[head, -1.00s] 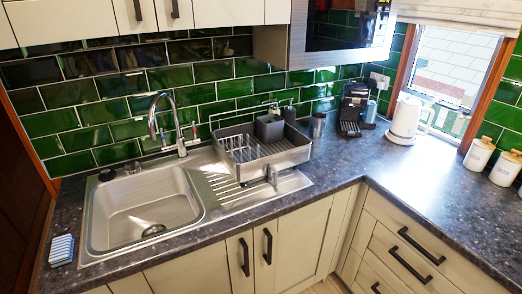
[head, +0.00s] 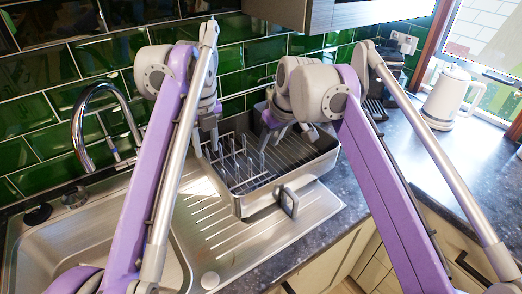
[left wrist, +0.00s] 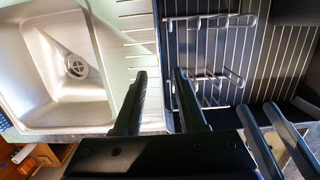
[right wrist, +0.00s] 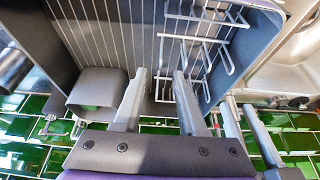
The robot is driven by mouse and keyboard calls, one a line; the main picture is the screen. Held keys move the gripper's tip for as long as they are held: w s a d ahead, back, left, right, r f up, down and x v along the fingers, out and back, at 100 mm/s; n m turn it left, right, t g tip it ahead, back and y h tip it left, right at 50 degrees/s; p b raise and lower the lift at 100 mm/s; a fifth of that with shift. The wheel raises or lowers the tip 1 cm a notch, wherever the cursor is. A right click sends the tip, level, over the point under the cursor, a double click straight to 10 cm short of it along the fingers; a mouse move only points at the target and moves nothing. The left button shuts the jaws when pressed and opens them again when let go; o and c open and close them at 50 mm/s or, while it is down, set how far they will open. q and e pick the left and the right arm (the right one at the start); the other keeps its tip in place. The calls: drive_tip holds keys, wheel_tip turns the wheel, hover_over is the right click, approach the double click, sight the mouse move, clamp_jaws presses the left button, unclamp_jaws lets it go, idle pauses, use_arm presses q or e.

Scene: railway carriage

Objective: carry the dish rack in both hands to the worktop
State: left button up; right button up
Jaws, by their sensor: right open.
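The grey dish rack (head: 285,187) stands on the sink's ribbed drainer, with white wire prongs inside and a handle at its front. My left gripper (head: 207,148) is at the rack's back-left side. In the left wrist view its open fingers (left wrist: 160,80) lie either side of the rack's left edge, with nothing between them visibly clamped. My right gripper (head: 277,136) is at the rack's back, beside the grey cutlery cup (right wrist: 97,90). Its open fingers (right wrist: 162,78) show over the rack in the right wrist view. Contact with the rack cannot be told. The dark worktop (head: 392,150) continues to the right.
The sink basin (head: 60,250) and curved tap (head: 84,125) are left of the rack. A white kettle (head: 446,97) and a dark coffee machine (head: 385,85) stand right. Green tiles rise close behind. The worktop front of the kettle looks clear.

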sight(211, 182)
use_arm(q)
drive_tip(key=shift+s+r, duration=0.1)
drive_tip(key=shift+s, duration=0.15)
use_arm(e)
drive_tip(key=shift+s+r, duration=0.1)
drive_tip(key=shift+s, duration=0.15)
use_arm(q)
drive_tip(key=f, duration=0.3)
drive_tip(key=w+f, duration=0.1)
drive_tip(key=f, duration=0.6)
drive_tip(key=shift+w+a+f, duration=0.15)
drive_tip(key=shift+a+f, duration=0.25)
use_arm(e)
drive_tip(key=x, duration=1.1)
drive_tip(key=shift+w+a, duration=0.1)
drive_tip(key=shift+w, duration=0.05)
use_arm(q)
drive_tip(key=shift+c, duration=0.2)
clamp_jaws()
use_arm(e)
drive_tip(key=shift+r, duration=0.1)
clamp_jaws()
use_arm(q)
drive_tip(key=shift+r, duration=0.1)
